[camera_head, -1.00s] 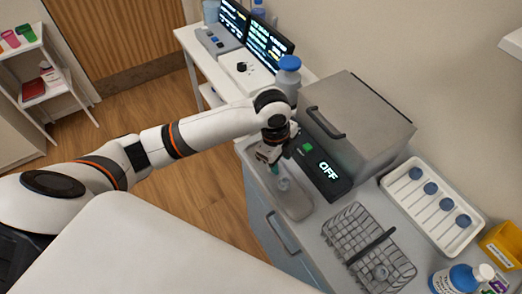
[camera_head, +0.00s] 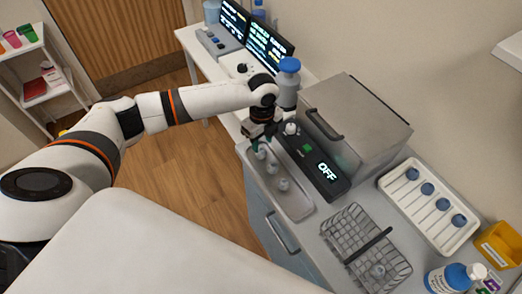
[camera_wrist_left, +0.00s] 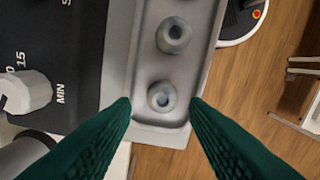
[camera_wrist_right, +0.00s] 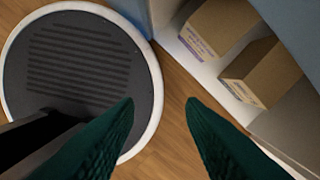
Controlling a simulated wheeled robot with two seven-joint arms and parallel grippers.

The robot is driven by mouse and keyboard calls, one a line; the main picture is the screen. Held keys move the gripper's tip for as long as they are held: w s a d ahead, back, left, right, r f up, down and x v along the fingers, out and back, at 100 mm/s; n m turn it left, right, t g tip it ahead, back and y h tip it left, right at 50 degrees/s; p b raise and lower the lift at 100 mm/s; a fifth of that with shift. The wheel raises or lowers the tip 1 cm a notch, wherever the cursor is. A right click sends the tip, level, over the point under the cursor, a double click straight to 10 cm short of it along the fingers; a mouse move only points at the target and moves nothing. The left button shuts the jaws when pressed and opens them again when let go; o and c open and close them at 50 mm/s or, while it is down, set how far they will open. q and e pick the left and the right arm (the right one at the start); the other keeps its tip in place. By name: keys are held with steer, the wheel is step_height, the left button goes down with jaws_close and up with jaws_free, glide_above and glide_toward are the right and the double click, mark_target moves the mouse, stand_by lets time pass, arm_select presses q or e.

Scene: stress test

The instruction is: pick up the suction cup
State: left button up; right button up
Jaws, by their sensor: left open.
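Several small grey suction cups stand in a long metal tray (camera_head: 294,208) at the counter's left edge: a far one (camera_head: 261,153), a middle one (camera_head: 273,170) and a near one (camera_head: 283,185). My left gripper (camera_head: 256,141) is open above the far end of the tray. In the left wrist view the end suction cup (camera_wrist_left: 162,97) lies between the fingertips of my left gripper (camera_wrist_left: 160,104), which look apart from it. Another suction cup (camera_wrist_left: 173,35) stands farther along the tray. My right gripper (camera_wrist_right: 159,104) is open and empty, away from the tray.
A grey box device (camera_head: 362,112) with an OFF display and a knob (camera_wrist_left: 24,92) stands right beside the tray. A wire basket (camera_head: 350,236), a white rack (camera_head: 396,207) and a blue-capped bottle (camera_head: 288,92) stand close. Cardboard boxes (camera_wrist_right: 222,25) show in the right wrist view.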

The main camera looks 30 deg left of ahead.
mark_target(261, 149)
arm_select(q)
steer(key=shift+s+a+f+p, duration=0.1)
steer(key=shift+f+p, duration=0.2)
steer(key=shift+f, duration=0.9)
steer(key=shift+a+f+p, duration=0.1)
steer(key=shift+f+p, duration=0.2)
steer(key=shift+f, duration=0.85)
steer(key=c, duration=0.7)
